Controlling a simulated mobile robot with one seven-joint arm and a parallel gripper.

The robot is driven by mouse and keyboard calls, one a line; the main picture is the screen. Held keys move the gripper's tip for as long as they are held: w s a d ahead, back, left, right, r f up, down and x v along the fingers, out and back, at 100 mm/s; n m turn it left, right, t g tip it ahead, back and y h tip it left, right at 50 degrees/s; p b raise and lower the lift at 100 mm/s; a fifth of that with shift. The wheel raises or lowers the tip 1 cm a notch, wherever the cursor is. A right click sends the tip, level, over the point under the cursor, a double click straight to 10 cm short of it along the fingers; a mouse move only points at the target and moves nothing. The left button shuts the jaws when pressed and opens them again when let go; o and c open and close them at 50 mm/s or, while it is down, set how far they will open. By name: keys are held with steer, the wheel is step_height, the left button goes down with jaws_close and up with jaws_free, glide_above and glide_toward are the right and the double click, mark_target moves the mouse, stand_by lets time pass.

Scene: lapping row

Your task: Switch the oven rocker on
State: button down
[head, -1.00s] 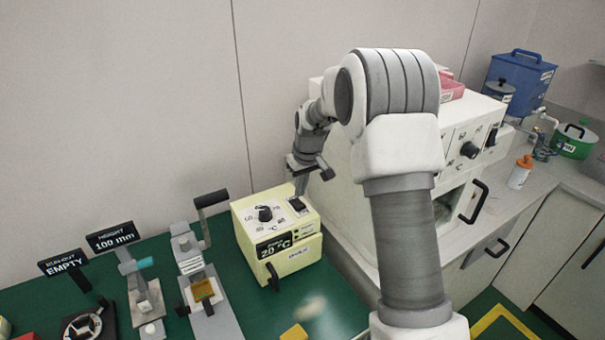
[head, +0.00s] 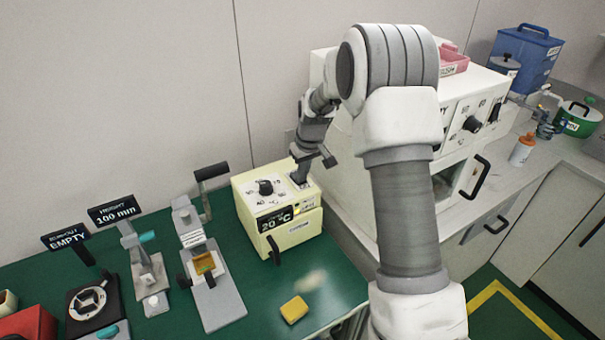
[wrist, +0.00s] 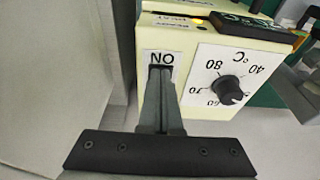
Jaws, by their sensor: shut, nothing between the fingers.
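The oven is a small cream box (head: 290,236) with a black dial, a display reading 20 °C and a rocker on its top panel. It stands at the right end of the green bench. My gripper (head: 301,181) is shut and empty, with its fingertips down at the rocker. In the wrist view my gripper (wrist: 161,72) points at the rocker beside the "ON" label, which appears upside down. The fingers hide nearly all of the rocker, so its tilt cannot be told. An amber light (wrist: 198,22) shows on the oven's front edge in the wrist view.
A larger white cabinet (head: 455,155) with its own dial and switch stands close on the right, behind my arm. Left of the oven are a lever fixture (head: 213,285) and a black round fixture (head: 88,302). A yellow block (head: 294,309) lies in front.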

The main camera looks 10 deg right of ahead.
steer(key=shift+w+a+r+p, duration=0.2)
steer(key=shift+w+r+p, duration=0.2)
steer(key=shift+w, duration=0.3)
steer(key=shift+r, duration=0.2)
steer(key=p+v, duration=0.1)
steer(key=v, duration=0.1)
steer(key=p+v, duration=0.1)
steer(key=v, duration=0.1)
steer(key=shift+w+a+r+p, duration=0.15)
steer(key=shift+w+r+p, duration=0.05)
steer(key=shift+w+p, duration=0.1)
steer(key=s+d+r+b, duration=0.1)
steer(key=s+r, duration=0.3)
steer(key=r, duration=0.4)
steer(key=shift+s+d, duration=0.25)
steer(key=shift+s, duration=0.05)
steer(key=shift+r, duration=0.1)
